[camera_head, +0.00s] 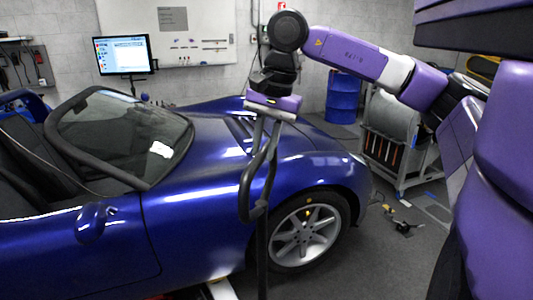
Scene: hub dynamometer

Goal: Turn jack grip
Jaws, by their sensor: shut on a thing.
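The jack grip (246,192) is a black curved handle on a dark upright shaft (262,255). It stands in front of the blue car's side, just left of the front wheel. My gripper (262,145) points down from above, with its purple hand over the top of the grip. Its grey fingers are shut on the upper part of the grip. The exact contact is small and partly hidden by the fingers. The lower end of the shaft runs out of the picture's bottom edge.
The blue open-top car (190,220) fills the left and middle, close behind the grip. Its front wheel (305,230) is right of the shaft. A wheeled grey rack (395,140) and a blue drum (342,98) stand behind. A small dark item (405,227) lies on the floor at right.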

